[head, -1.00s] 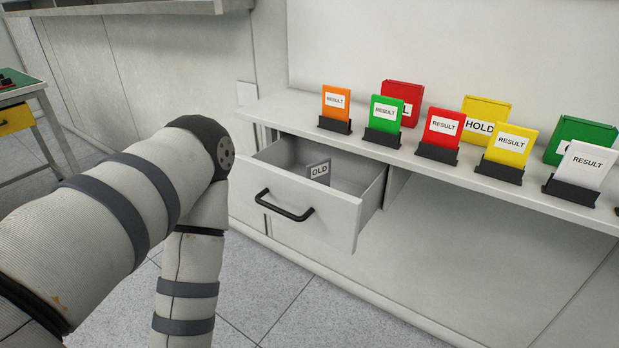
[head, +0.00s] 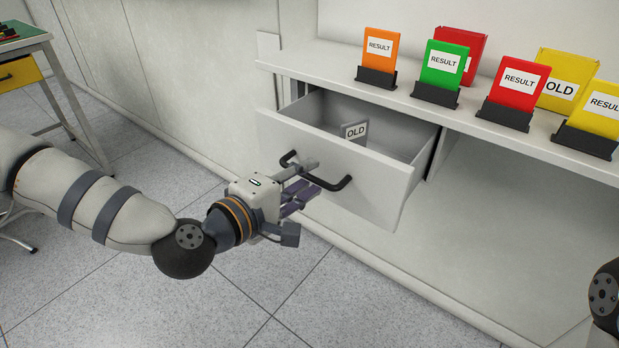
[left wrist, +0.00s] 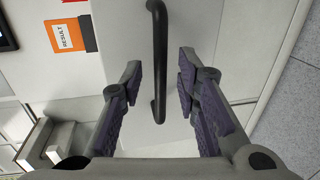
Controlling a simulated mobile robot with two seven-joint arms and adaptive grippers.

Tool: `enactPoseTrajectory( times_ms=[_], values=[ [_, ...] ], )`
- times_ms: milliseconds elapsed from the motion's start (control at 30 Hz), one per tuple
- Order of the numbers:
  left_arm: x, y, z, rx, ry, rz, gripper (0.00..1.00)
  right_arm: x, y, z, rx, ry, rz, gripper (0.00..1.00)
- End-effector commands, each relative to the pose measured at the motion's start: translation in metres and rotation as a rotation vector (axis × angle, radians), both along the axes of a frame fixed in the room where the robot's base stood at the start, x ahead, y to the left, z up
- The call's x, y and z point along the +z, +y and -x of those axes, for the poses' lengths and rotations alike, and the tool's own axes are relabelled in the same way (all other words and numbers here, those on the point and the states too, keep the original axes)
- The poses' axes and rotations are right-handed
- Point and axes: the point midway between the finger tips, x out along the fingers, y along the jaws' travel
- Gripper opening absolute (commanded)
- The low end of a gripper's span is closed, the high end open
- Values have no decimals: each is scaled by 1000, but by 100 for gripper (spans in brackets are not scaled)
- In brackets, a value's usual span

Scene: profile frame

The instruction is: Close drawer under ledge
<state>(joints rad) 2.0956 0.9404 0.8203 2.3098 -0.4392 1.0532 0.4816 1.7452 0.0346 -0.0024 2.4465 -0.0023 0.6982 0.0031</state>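The white drawer (head: 350,184) under the ledge (head: 325,62) stands open. Its dark bar handle (head: 340,185) is on the front face. A grey card marked OLD (head: 354,133) stands inside the drawer. My left gripper (head: 308,182) is in front of the drawer, at the handle. In the left wrist view, the two fingers of my left gripper (left wrist: 160,75) are apart, with the handle (left wrist: 159,60) showing between them and the drawer front (left wrist: 128,35) beyond. Whether a finger touches the handle cannot be told. My right gripper is out of view.
Several coloured RESULT cards in dark stands, such as the orange one (head: 379,58) and the green one (head: 441,68), line the ledge above the drawer. A table with a yellow drawer (head: 20,74) stands at far left. The floor before the drawer is clear.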

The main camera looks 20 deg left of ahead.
Motion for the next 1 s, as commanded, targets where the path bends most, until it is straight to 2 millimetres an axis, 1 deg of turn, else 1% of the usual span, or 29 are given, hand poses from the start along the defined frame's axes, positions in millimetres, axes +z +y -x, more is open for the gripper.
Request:
enactPoseTrajectory(
  times_ms=[33,133,400,467,500,533,833,933,1000],
  values=[
    [-3,-2,-6,0,1,-3,29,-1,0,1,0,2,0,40],
    [-4,-5,-14,-1,2,-1,29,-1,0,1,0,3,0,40],
    [-3,-6,-16,0,1,-1,29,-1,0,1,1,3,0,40],
    [-3,-6,-16,0,2,-2,16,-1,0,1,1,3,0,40],
    [-3,-6,-16,0,2,-2,7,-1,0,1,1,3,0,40],
    [-4,-6,-16,0,2,-2,0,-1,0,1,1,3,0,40],
    [-4,-6,-18,0,0,-2,0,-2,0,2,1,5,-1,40],
    [-6,-10,-28,-1,1,-5,0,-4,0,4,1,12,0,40],
    [-7,-14,-39,-1,1,-6,0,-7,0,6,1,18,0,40]
  ],
)
